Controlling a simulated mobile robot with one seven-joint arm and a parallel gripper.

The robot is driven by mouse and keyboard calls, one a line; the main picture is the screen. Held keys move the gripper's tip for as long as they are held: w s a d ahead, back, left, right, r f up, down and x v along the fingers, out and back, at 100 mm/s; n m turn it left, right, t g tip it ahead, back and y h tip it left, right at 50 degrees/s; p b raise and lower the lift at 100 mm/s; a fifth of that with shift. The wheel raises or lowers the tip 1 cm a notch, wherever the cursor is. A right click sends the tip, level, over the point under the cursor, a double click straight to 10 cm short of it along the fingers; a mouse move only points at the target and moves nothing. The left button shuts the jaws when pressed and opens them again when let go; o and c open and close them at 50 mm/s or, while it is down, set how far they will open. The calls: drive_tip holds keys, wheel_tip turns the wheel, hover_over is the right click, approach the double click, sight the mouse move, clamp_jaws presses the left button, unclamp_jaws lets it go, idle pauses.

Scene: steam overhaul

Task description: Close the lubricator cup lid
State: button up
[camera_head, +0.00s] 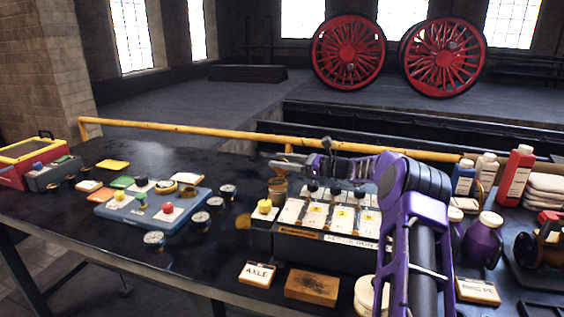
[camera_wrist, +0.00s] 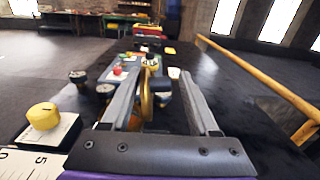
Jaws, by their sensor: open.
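My gripper (camera_head: 268,160) is open and empty, reaching left over the bench; its two fingers point away from the camera in the wrist view (camera_wrist: 163,74). A brass cup (camera_head: 278,189), which looks like the lubricator cup, stands just below the fingers at the back left of the dark block. In the wrist view a brass round piece (camera_wrist: 147,98) stands on edge beside the inner side of the left finger. It looks like the raised lid, but its hinge is hidden. I cannot tell whether the finger touches it.
A dark block with labelled cards (camera_head: 330,238) stands under my arm, with a yellow knob (camera_head: 265,206) at its left end. A yellow rail (camera_head: 190,131) runs behind the bench. Bottles (camera_head: 517,175) stand right.

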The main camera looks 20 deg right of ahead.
sight(277, 172)
clamp_jaws()
idle(0.3)
drive_tip(key=shift+s+a+n+b, duration=0.15)
drive_tip(key=shift+s+n+b, duration=0.05)
drive_tip(key=shift+n+b, duration=0.35)
idle(0.4)
drive_tip(key=shift+s+a+f+n+b, duration=0.15)
drive_tip(key=shift+s+n+b, duration=0.1)
drive_tip(key=shift+n+b, duration=0.3)
drive_tip(key=shift+s+a+n+b, duration=0.2)
drive_tip(key=shift+n+b, duration=0.15)
drive_tip(key=shift+n, duration=0.35)
drive_tip(key=n, duration=0.1)
drive_tip(key=n+b, duration=0.1)
drive_tip(key=s+n, duration=0.1)
drive_tip(key=shift+a+f+b, duration=0.1)
drive_tip(key=shift+a+b, duration=0.15)
drive_tip(key=shift+b, duration=0.15)
drive_tip(key=shift+s+a+f+n, duration=0.15)
drive_tip(key=shift+s+n, duration=0.1)
drive_tip(key=shift+n, duration=0.45)
drive_tip(key=shift+s+a+f+n, duration=0.1)
drive_tip(key=shift+s+a+n, duration=0.1)
drive_tip(key=shift+n, duration=0.5)
drive_tip(key=shift+s+a+f+n, duration=0.1)
drive_tip(key=shift+s+f+n, duration=0.1)
drive_tip(key=shift+n, duration=0.6)
drive_tip(key=shift+s+a+f+n+b, duration=0.1)
drive_tip(key=shift+n+b, duration=0.2)
drive_tip(key=shift+n, duration=0.2)
